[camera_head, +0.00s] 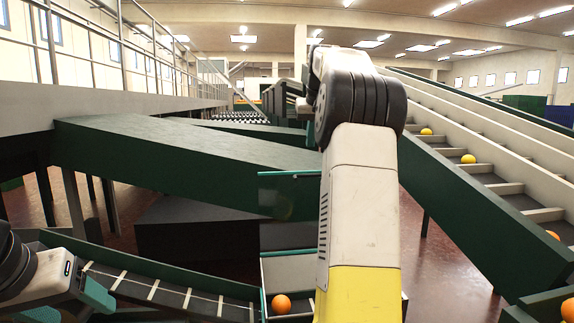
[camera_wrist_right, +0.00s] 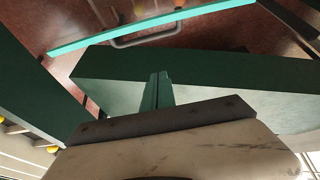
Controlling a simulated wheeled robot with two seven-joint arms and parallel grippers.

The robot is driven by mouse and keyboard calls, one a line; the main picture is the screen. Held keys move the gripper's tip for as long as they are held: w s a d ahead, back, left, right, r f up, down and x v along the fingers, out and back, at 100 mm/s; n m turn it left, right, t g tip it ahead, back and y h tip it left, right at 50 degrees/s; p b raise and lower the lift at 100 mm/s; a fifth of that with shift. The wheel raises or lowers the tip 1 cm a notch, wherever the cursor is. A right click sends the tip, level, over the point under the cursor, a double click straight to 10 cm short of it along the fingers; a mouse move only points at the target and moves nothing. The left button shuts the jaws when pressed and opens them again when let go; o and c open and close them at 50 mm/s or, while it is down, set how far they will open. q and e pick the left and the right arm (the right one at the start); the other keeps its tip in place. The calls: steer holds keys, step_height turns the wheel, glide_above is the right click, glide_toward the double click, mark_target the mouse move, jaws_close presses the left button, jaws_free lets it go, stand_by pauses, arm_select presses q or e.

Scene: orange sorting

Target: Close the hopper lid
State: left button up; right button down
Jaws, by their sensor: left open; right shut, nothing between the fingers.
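In the head view, the hopper (camera_head: 263,285) is a pale bin with teal edges at the bottom centre, partly hidden by my right arm. A teal bar (camera_head: 289,173) stands above it, apparently the edge of the raised lid. In the right wrist view a long teal bar (camera_wrist_right: 150,29) with a grey handle (camera_wrist_right: 146,41) crosses the top, probably the same lid. My right gripper (camera_wrist_right: 158,78) is shut and empty, apart from that bar in the picture. In the head view it is hidden behind my arm. My left gripper (camera_head: 70,304) is open and empty at the lower left.
An orange (camera_head: 281,304) lies in the hopper. A dark green beam (camera_head: 190,150) crosses behind it, and also shows below the bar in the wrist view (camera_wrist_right: 110,68). A slatted conveyor (camera_head: 165,292) runs at lower left. A stepped incline (camera_head: 500,165) with several oranges rises at right.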

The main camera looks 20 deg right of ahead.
steer(key=x, duration=1)
steer(key=shift+s+a+f, duration=0.15)
steer(key=shift+s+a, duration=0.05)
steer(key=shift+s, duration=0.75)
steer(key=shift+s+a+f, duration=0.15)
steer(key=shift+s+a, duration=0.05)
steer(key=shift+s, duration=0.7)
steer(key=shift+s, duration=0.1)
